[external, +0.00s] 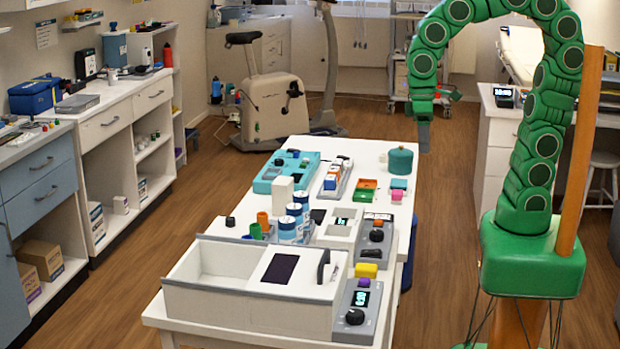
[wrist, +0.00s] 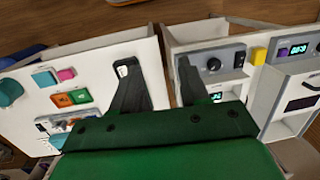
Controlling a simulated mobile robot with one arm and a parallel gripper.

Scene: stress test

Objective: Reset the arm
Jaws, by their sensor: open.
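My green segmented arm (external: 540,150) rises from a green base block and curves over at the top. Its end hangs down near the far right edge of the white table (external: 255,205). My gripper (external: 424,148) points downward there, above and beside the table edge. In the wrist view my gripper (wrist: 156,65) shows two dark fingers spread apart with nothing between them. White surfaces and a gap between them lie beyond the fingers. No object touches the fingers.
The table holds a grey-white box (external: 200,300), a yellow block (external: 366,270), blue-white cans (external: 287,229), a teal round container (external: 400,161) and several devices. An exercise bike (external: 270,100) stands behind. A white desk (external: 495,150) is at right. Wooden floor (external: 440,240) is open between table and base.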

